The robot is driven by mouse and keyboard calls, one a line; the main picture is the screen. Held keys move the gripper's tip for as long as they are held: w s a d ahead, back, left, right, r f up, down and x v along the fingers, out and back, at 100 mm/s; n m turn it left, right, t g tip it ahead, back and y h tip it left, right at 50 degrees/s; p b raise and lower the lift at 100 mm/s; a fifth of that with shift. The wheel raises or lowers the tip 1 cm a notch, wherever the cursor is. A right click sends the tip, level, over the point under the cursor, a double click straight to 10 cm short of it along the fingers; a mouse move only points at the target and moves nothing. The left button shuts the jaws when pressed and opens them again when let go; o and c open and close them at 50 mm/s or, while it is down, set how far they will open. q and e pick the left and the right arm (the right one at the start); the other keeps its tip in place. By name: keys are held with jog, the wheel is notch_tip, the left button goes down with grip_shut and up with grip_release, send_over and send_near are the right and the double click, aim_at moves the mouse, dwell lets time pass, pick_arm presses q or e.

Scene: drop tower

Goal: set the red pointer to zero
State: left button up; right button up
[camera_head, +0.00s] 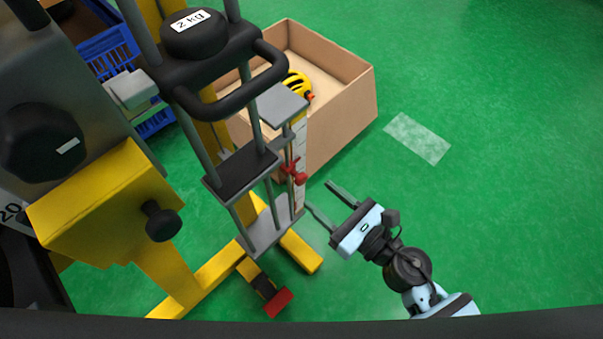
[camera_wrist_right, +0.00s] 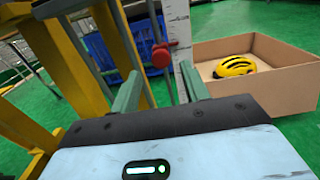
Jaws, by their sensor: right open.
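The red pointer (camera_head: 297,174) sits partway up a white vertical scale (camera_head: 300,148) on the drop tower, in the head view. In the right wrist view the red pointer (camera_wrist_right: 162,56) shows ahead, between the fingers and above their tips, beside the white scale (camera_wrist_right: 178,30). My right gripper (camera_head: 320,198) is open and empty, to the right of and a little below the pointer, apart from it. Its two green-grey fingers (camera_wrist_right: 162,92) also show in the wrist view. The scale's markings are too small to read. My left gripper is not in view.
The tower carries a black 2 kg weight (camera_head: 195,35) with a handle. Its yellow base (camera_head: 205,275) has a red-ended foot (camera_head: 278,302). A cardboard box (camera_head: 345,115) with a yellow helmet (camera_head: 297,83) stands behind. A blue crate (camera_head: 115,50) is at upper left. The green floor at right is free.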

aim_at(304, 181)
jog(key=x, duration=0.7)
jog(key=shift+w+f, duration=0.1)
grip_shut()
